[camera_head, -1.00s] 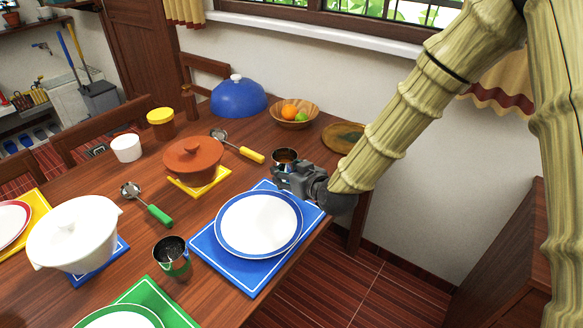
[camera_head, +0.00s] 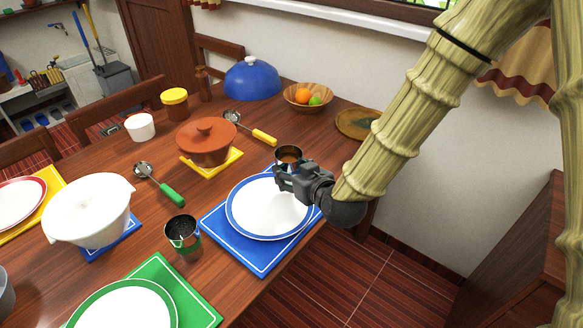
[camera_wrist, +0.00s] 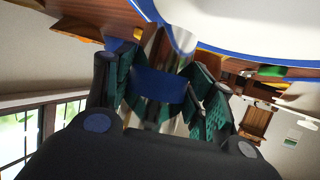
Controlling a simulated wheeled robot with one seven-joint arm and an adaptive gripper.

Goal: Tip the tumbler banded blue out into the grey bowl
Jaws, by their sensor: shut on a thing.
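The tumbler banded blue (camera_head: 289,154) is a small metal cup with brown contents, looking upright in the head view. My gripper (camera_head: 284,172) is shut on it, beside the far edge of the blue-rimmed plate. In the wrist view its blue band (camera_wrist: 158,84) sits between the green finger pads of my gripper (camera_wrist: 160,90). The gripper hides much of its side, and I cannot tell its height above the table. A grey rounded vessel (camera_head: 5,294), perhaps the grey bowl, is cut off at the left edge; its inside is hidden.
The blue-rimmed plate (camera_head: 268,210) lies on a blue mat near my gripper. A second tumbler, banded green (camera_head: 183,234), stands left of the mat. A lidded brown pot (camera_head: 206,145), a white tureen (camera_head: 90,212) and ladles (camera_head: 165,188) crowd the table between.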

